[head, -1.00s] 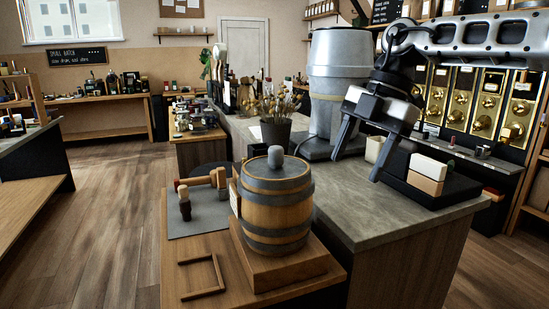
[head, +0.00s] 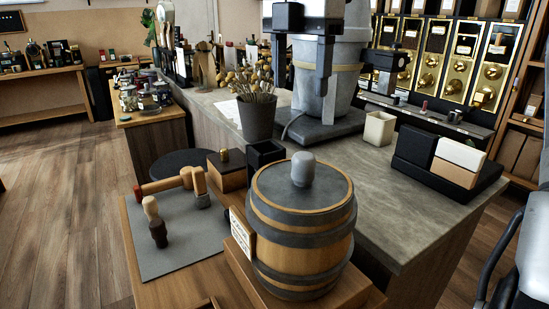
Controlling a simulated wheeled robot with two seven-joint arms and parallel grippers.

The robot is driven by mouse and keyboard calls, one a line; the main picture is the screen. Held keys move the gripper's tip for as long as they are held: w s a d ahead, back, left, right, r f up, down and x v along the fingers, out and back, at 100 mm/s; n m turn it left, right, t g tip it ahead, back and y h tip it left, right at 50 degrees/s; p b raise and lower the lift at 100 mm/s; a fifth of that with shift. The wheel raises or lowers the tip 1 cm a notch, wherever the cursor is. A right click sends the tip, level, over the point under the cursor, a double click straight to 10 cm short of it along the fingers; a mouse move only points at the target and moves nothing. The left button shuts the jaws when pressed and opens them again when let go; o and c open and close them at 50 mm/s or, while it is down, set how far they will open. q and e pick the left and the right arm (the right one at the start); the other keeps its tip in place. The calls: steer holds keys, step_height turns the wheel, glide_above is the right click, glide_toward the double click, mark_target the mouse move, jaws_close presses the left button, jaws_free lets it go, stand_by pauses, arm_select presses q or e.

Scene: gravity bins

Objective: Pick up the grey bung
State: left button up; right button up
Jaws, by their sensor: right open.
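The grey bung (head: 302,168) is a rounded plug standing upright in the top of the wooden barrel (head: 302,240), which has dark hoops. The barrel sits on a wooden base at the front of the counter. My right gripper (head: 301,92) hangs at the top middle, fingers pointing down, open and empty. In the picture it is above the bung with a clear gap; how far behind or in front of it is hard to tell. The bung is fully visible. My left gripper is not in view.
A mallet (head: 168,184) and a wood-handled tool (head: 154,222) lie on a grey mat left of the barrel. Behind it stand a small black box (head: 264,156), a dark pot of dried flowers (head: 257,117) and a cream cup (head: 379,129).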

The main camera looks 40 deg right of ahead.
glide_above(304, 155)
steer(key=f, duration=0.4)
steer(key=shift+w+f, duration=0.25)
step_height(304, 155, down, 5)
steer(key=shift+w+r, duration=0.1)
steer(key=shift+r, duration=0.1)
steer(key=shift+f, duration=0.5)
steer(key=f, duration=0.1)
steer(key=f+p, duration=0.1)
steer(key=f, duration=0.2)
steer(key=shift+s+f, duration=0.15)
steer(key=shift+s, duration=0.25)
steer(key=shift+f, duration=0.45)
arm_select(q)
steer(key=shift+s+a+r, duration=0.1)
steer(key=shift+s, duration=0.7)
arm_select(e)
steer(key=c, duration=1.3)
